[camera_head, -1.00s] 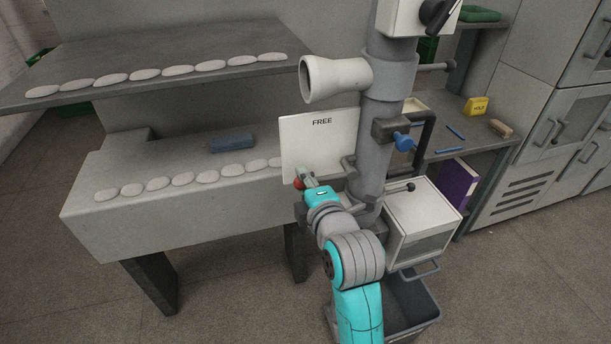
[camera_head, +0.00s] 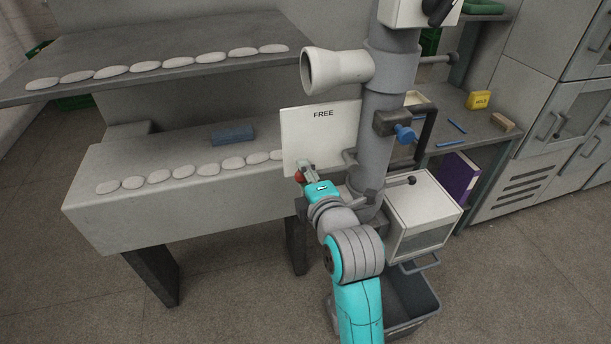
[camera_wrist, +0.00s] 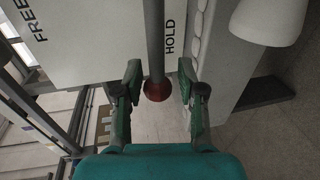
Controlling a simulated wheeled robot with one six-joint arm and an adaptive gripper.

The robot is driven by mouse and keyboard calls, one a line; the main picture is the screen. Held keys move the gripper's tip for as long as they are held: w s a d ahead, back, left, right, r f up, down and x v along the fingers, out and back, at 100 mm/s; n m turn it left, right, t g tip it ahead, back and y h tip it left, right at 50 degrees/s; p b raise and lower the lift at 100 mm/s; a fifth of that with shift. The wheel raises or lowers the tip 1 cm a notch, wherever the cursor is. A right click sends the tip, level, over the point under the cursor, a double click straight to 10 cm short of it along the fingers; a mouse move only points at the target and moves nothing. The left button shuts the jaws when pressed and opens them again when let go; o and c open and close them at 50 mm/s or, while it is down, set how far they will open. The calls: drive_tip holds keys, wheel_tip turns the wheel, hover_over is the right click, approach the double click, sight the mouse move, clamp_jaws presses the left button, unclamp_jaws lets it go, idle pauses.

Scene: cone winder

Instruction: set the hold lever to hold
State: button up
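The hold lever is a grey rod (camera_wrist: 155,38) with a red ball knob (camera_wrist: 158,91) at its end. In the wrist view it lies over the white panel (camera_wrist: 95,40), just left of the word HOLD; FREE is farther left. My gripper (camera_wrist: 159,76) is open, with one finger on each side of the lever near the knob and a visible gap on both sides. In the head view, my gripper (camera_head: 307,172) is in front of the panel's lower left, below FREE. There the red knob (camera_head: 299,177) shows beside the fingers, and the rod and HOLD are hidden.
A grey column (camera_head: 377,135) with a white cone-shaped part (camera_head: 335,70) stands right of the panel. A white box (camera_head: 420,215) is low on the right. A grey bench (camera_head: 130,205) with several pale stone-like pieces is on the left.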

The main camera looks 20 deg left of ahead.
drive_tip(key=v, duration=1.1)
drive_tip(key=shift+s+d, duration=0.25)
drive_tip(key=shift+s, duration=0.05)
drive_tip(key=s+d+f+m+t+h, duration=0.1)
drive_tip(key=s+d+f+m+h, duration=0.2)
drive_tip(key=s+d+f+m, duration=0.5)
drive_tip(key=s+d+f+m+t+h, duration=0.1)
drive_tip(key=s+d+f+m+h, duration=0.1)
drive_tip(key=s+d+f+m, duration=0.6)
drive_tip(key=s+d+f+m+h, duration=0.2)
drive_tip(key=s+d+m, duration=0.2)
drive_tip(key=s, duration=0.5)
drive_tip(key=s+d+f+m+h, duration=0.2)
drive_tip(key=s+d+m, duration=0.3)
drive_tip(key=s, duration=0.5)
drive_tip(key=shift+s+d+f, duration=0.15)
drive_tip(key=shift+s+d, duration=0.05)
drive_tip(key=shift+d, duration=0.8)
